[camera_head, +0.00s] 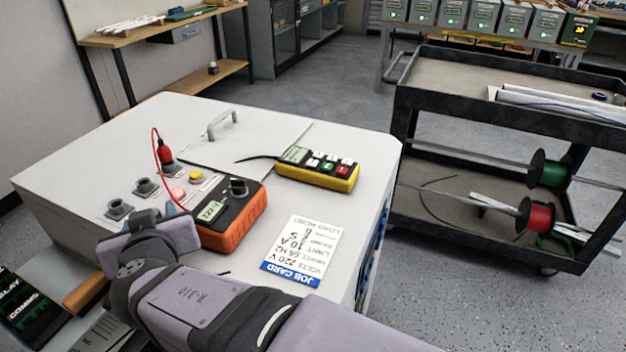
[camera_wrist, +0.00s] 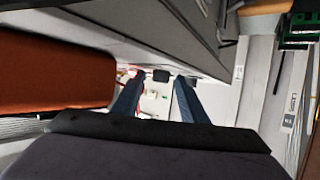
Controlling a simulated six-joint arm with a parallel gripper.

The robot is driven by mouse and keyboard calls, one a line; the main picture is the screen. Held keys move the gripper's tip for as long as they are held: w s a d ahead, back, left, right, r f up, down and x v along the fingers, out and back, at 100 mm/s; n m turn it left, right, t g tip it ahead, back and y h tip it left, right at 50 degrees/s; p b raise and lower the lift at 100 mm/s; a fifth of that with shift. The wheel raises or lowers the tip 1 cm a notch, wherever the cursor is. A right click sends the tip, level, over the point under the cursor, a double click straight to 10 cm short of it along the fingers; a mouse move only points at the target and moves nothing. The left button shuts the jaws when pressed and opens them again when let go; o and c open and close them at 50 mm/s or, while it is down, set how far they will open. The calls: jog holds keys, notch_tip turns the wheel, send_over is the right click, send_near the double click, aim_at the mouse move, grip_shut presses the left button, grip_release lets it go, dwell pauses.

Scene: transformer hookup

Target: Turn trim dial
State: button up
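No dial in view carries a readable trim label. A black knob (camera_head: 238,187) sits on top of an orange meter (camera_head: 238,224) with a small lit display. The meter rests on the pale cabinet top (camera_head: 270,198). My gripper (camera_head: 147,222) is left of the meter, low near the cabinet's front edge and apart from the knob. In the wrist view my gripper (camera_wrist: 157,92) has its two blue-grey fingers apart with nothing held between them. A large orange surface (camera_wrist: 50,72) fills the left of that view. The knob cannot be made out there.
Dark sockets (camera_head: 118,209), a red plug (camera_head: 165,152) with a red lead, and pink and yellow buttons (camera_head: 196,176) crowd the panel behind the gripper. A yellow keypad unit (camera_head: 317,169), a job card (camera_head: 303,248) and a raised handle (camera_head: 222,122) are also on top. A black cart (camera_head: 500,120) stands right.

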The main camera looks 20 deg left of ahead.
jog(key=shift+s+r+p, duration=0.1)
jog(key=shift+r+p, duration=0.1)
jog(key=shift+p, duration=0.25)
jog(key=p, duration=0.2)
jog(key=m+t+h+p, duration=0.1)
jog(key=p, duration=0.1)
jog(key=shift+s+a+r+m, duration=0.1)
jog(key=shift+a+r+m, duration=0.05)
jog(key=shift+m, duration=0.15)
jog(key=shift+t+h+p, duration=0.3)
jog(key=shift+p, duration=0.55)
jog(key=m+h+p, duration=0.1)
jog(key=p, duration=0.3)
jog(key=m+t+h+p, duration=0.1)
jog(key=p, duration=0.4)
jog(key=m+t+h+p, duration=0.1)
jog(key=p, duration=0.3)
jog(key=shift+s+a+m+p, duration=0.15)
jog(key=shift+a+m+p, duration=0.1)
jog(key=shift+m+p, duration=0.15)
